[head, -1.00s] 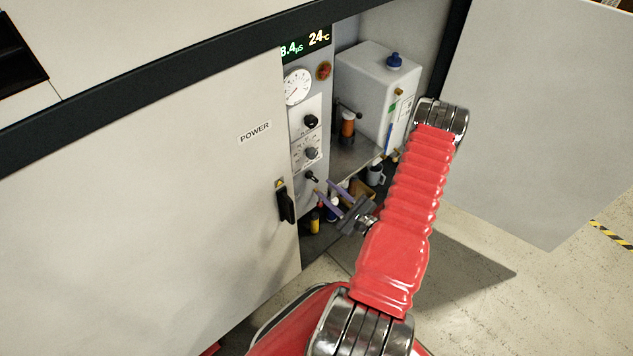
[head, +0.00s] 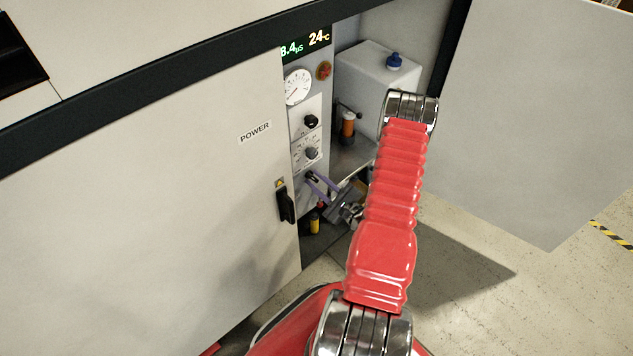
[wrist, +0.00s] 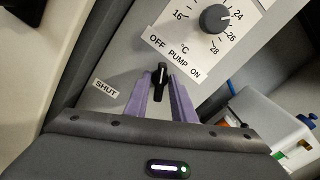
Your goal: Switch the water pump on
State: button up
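The pump switch is a small black lever knob (wrist: 158,82) below the label "OFF PUMP ON" (wrist: 177,55) in the wrist view. Its lever points toward the OFF end of the label. My gripper (wrist: 163,79) is open, with one purple finger to each side of the knob. I cannot tell whether either finger touches it. In the head view my gripper (head: 317,183) is at the lower part of the control panel, and its fingers partly cover the switch there.
A temperature dial (wrist: 215,18) sits above the switch. A "SHUT" label (wrist: 106,89) is to its left. The POWER door (head: 170,190) with its black handle (head: 286,205) stands left of the panel. A white tank (head: 375,85) and small bottles fill the bay.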

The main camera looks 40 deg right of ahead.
grip_shut()
jog(key=shift+m, duration=0.4)
jog(key=m, duration=1.1)
jog(key=shift+d+f, duration=0.1)
jog(key=shift+d, duration=0.1)
dwell(0.4)
jog(key=shift+o, duration=1.1)
grip_release()
jog(key=shift+s, duration=0.1)
